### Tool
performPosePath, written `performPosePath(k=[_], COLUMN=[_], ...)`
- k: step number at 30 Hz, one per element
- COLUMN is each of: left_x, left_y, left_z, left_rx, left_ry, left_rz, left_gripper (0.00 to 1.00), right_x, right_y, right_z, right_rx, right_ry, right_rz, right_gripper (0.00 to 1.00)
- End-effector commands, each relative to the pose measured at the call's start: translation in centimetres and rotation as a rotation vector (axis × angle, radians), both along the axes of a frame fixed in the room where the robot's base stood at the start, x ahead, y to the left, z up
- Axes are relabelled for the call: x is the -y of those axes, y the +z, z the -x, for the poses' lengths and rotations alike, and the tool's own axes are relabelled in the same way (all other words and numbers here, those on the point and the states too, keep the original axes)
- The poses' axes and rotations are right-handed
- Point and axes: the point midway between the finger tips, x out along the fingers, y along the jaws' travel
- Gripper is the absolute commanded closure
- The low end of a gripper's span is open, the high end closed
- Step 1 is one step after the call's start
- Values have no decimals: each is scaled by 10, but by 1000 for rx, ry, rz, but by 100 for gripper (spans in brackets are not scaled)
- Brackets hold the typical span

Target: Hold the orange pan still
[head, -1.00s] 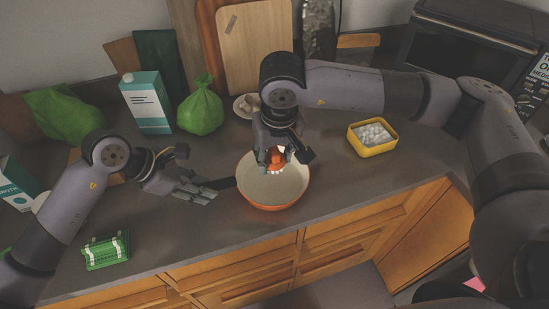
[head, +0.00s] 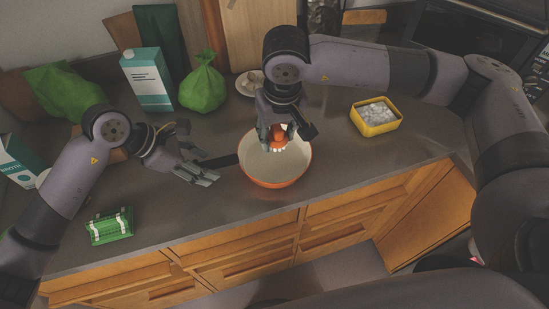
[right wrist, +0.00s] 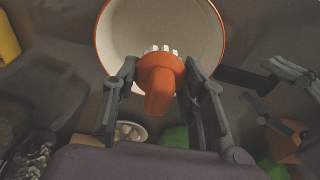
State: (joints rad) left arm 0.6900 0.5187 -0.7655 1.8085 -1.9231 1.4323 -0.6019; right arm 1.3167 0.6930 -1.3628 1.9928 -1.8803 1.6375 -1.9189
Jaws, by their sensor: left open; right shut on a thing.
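The orange pan (head: 275,182) stands on the counter, with a cream inside and a dark handle (head: 222,160) pointing left. It also shows at the top of the right wrist view (right wrist: 217,38). My left gripper (head: 207,166) is open at the handle's end. The handle tip appears to lie between its fingers, not clamped. In the right wrist view the left gripper's fingers (right wrist: 272,88) show around the handle tip. My right gripper (head: 285,134) is shut on an orange brush (right wrist: 160,82) with white bristles, held over the pan. Whether the bristles touch the pan is unclear.
A yellow tin (head: 376,118) of white pieces stands right of the pan. A green bag (head: 202,84) and a teal-and-white carton (head: 147,80) stand behind. A green packet (head: 111,227) lies front left. The counter in front of the pan is clear.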

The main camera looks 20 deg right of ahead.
Motion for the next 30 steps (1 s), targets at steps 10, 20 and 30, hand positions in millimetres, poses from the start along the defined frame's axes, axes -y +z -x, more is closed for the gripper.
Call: performPosePath(k=[10,20,30], left_x=[-37,-64,-66], left_y=[53,93,96], left_z=[2,4,5], left_rx=[6,1,0], left_ry=[2,1,0], left_rz=[-3,-2,-1], left_gripper=[49,49,49], right_x=[0,0,0], right_y=[0,0,0], right_z=[0,0,0], right_rx=[0,1,0], right_ry=[0,0,0], right_rz=[0,0,0], right_gripper=[91,91,91])
